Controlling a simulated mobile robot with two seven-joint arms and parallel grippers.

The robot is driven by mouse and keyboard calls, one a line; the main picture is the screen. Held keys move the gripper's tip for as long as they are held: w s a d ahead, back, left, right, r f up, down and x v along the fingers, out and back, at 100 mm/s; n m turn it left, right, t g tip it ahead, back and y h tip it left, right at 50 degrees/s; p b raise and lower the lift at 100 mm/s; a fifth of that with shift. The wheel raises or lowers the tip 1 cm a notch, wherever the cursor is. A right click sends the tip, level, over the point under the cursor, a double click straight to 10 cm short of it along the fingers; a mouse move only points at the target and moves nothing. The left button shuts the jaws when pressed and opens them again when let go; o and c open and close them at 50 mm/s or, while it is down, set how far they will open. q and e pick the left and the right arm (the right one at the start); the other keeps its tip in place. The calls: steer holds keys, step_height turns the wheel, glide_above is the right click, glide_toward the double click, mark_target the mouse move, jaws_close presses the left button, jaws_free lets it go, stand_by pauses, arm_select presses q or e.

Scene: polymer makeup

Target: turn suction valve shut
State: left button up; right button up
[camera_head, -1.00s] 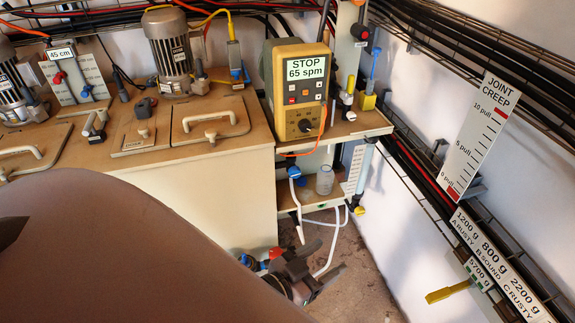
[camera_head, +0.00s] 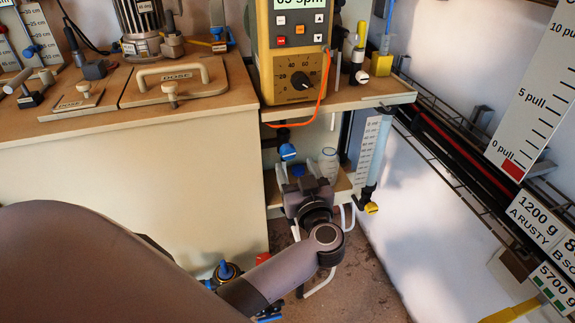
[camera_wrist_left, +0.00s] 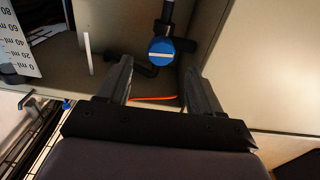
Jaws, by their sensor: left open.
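A round blue valve knob (camera_head: 287,152) sits on dark pipework under the pump cabinet's bench edge. In the left wrist view the blue knob (camera_wrist_left: 161,53) faces me with a white stripe lying nearly level across it. My left gripper (camera_head: 303,173) is open and empty, just below and a little right of the knob in the head view. In the wrist view the left gripper's fingers (camera_wrist_left: 158,72) flank the knob's line, with the knob ahead of them and no visible contact. Which valve is labelled suction cannot be read. My right gripper is not in view.
A clear bottle (camera_head: 329,165) stands on the low shelf right of the knob. A graduated column (camera_head: 371,150) with a yellow valve (camera_head: 371,207) is further right. The yellow pump controller (camera_head: 292,50) stands above, with an orange cable (camera_head: 300,122) hanging below it.

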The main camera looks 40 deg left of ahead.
mark_target(289, 156)
arm_select(q)
steer(key=x, duration=0.2)
steer(key=b+x, duration=0.1)
steer(key=x, duration=0.1)
steer(key=b+x, duration=0.1)
steer(key=x, duration=0.1)
steer(key=shift+a+f, duration=0.1)
steer(key=shift+f, duration=0.25)
steer(key=shift+w+a+r, duration=0.1)
steer(key=shift+w+a, duration=0.3)
steer(key=shift+a, duration=0.05)
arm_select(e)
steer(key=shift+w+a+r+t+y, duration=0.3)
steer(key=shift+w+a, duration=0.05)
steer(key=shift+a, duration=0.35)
